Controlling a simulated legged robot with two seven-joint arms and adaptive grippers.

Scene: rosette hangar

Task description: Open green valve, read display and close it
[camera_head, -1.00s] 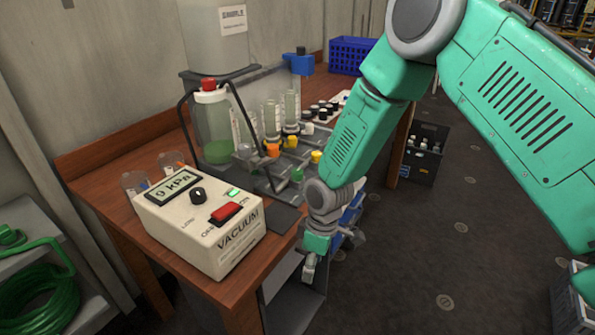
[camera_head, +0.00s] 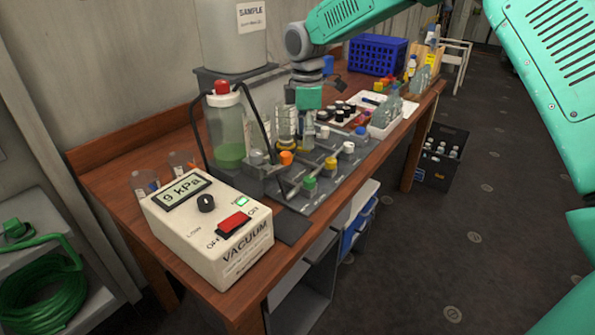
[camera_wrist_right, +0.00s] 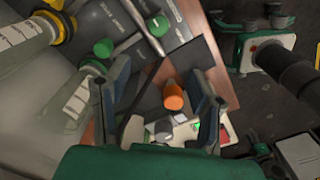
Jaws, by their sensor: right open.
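The green valve (camera_head: 310,184) is a small knob at the near end of a grey valve board (camera_head: 331,190) on the wooden table. The display (camera_head: 183,188) on the white vacuum box reads 9 kPa. My right gripper (camera_head: 308,126) is open above the board, behind the green valve. In the right wrist view, its spread fingers (camera_wrist_right: 158,78) have an orange knob (camera_wrist_right: 173,95) in line between them; I cannot tell contact. Two green caps or knobs show there, one left (camera_wrist_right: 103,48) and one at the top (camera_wrist_right: 158,25).
Orange (camera_head: 286,158), yellow (camera_head: 331,163), white (camera_head: 349,147) and blue (camera_head: 361,131) knobs sit close together on the board. A bottle with green liquid (camera_head: 229,130) and dark hoses stand left of it. A blue basket (camera_head: 377,55) is behind.

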